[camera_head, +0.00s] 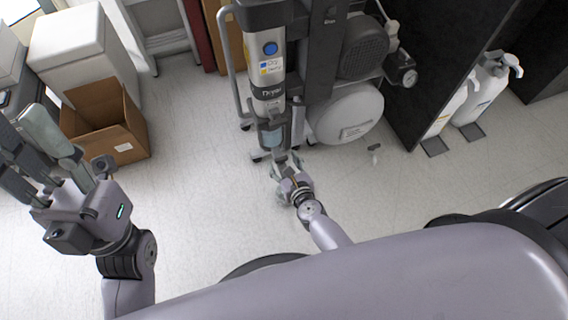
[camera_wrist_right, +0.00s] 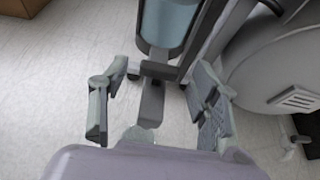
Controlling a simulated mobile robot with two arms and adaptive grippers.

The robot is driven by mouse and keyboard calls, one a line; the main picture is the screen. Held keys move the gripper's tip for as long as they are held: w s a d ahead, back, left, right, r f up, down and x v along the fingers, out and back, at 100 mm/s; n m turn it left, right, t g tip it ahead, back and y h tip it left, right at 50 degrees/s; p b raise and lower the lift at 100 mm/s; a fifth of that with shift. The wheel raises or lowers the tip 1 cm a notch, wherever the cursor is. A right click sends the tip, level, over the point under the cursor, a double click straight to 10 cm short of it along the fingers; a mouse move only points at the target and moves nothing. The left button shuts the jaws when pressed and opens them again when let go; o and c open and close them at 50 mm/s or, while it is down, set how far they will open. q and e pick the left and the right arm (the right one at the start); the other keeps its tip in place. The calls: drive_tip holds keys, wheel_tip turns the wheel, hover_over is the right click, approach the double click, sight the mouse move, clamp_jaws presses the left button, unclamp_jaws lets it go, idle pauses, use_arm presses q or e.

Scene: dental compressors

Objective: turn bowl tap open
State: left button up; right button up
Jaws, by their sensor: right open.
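The clear bluish bowl (camera_head: 271,136) hangs at the bottom of the grey cylinder on the compressor unit. In the right wrist view its lower part (camera_wrist_right: 168,22) shows at the top. A dark grey tap-like piece (camera_wrist_right: 152,102) reaches down from under the bowl. My right gripper (camera_head: 286,166) is just below the bowl. In the wrist view its fingers (camera_wrist_right: 154,95) are open on either side of the tap piece, with gaps visible. Contact deeper between the fingers cannot be told. My left gripper (camera_head: 45,150) is open and empty at the far left, away from the compressor.
A white tank (camera_head: 345,112) and a dark motor (camera_head: 363,47) stand right of the cylinder. An open cardboard box (camera_head: 118,135) sits on the floor at left. White pump bottles (camera_head: 484,92) stand beside a black panel (camera_head: 437,62). The floor (camera_head: 210,200) around the gripper is mostly clear.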

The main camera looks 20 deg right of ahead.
drive_tip(key=shift+w, duration=0.15)
drive_tip(key=c, duration=1.1)
drive_tip(key=shift+c, duration=0.2)
